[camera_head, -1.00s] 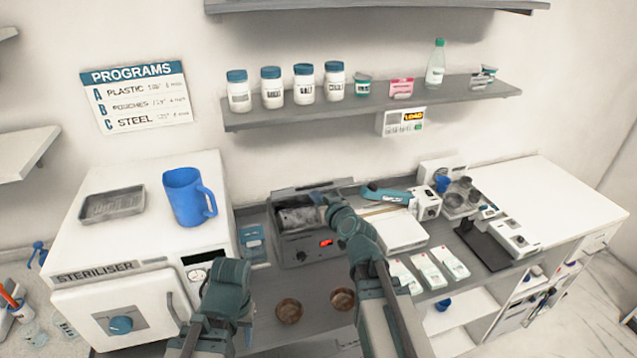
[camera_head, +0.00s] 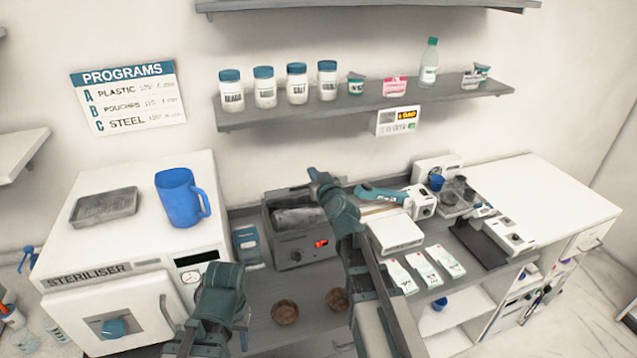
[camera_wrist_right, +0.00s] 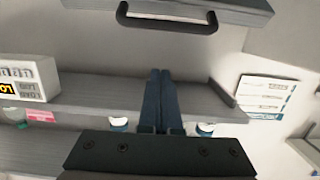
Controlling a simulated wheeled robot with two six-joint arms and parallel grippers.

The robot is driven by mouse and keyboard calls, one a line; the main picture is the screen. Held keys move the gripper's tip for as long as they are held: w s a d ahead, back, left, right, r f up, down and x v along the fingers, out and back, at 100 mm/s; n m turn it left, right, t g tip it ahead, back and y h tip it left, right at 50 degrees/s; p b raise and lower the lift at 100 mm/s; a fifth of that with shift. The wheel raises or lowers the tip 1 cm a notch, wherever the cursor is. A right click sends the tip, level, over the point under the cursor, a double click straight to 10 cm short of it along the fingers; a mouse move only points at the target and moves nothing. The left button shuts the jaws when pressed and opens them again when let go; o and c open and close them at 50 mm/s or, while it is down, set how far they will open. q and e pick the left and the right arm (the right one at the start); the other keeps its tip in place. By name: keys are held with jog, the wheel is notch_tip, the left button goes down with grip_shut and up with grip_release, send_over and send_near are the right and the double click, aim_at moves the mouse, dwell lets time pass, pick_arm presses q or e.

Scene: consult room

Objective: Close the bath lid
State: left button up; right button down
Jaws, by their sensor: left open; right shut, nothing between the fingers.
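The bath (camera_head: 283,250) is a dark grey box with a knob and a red display, on the counter right of the steriliser. Its top is open and grey contents show inside. The lid (camera_head: 278,192) appears raised at its back, partly hidden by my right arm. My right gripper (camera_head: 314,176) is shut and empty, above the bath near the lid's upper edge. In the right wrist view its fingers (camera_wrist_right: 160,98) are together, apart from a grey panel with a black handle (camera_wrist_right: 168,22), probably the lid. My left gripper (camera_head: 222,275) is open, low in front of the steriliser's right side.
The white steriliser (camera_head: 110,245) carries a blue jug (camera_head: 180,200) and a grey tray (camera_head: 103,207). A shelf (camera_head: 365,105) with several jars is above the bath. Two brown bowls (camera_head: 285,312) lie in front. A blue-handled tool (camera_head: 380,194) and a white device (camera_head: 397,234) stand right.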

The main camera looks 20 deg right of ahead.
jog(key=w, duration=0.2)
jog(key=shift+w+f, duration=0.2)
jog(key=shift+w, duration=0.15)
jog(key=shift+s+f+b, duration=0.3)
jog(key=shift+f+b, duration=0.3)
jog(key=shift+s+f+b, duration=0.3)
jog(key=shift+f+b, duration=0.3)
jog(key=shift+b, duration=0.05)
jog(key=shift+s+f+b, duration=0.3)
jog(key=shift+f+b, duration=0.3)
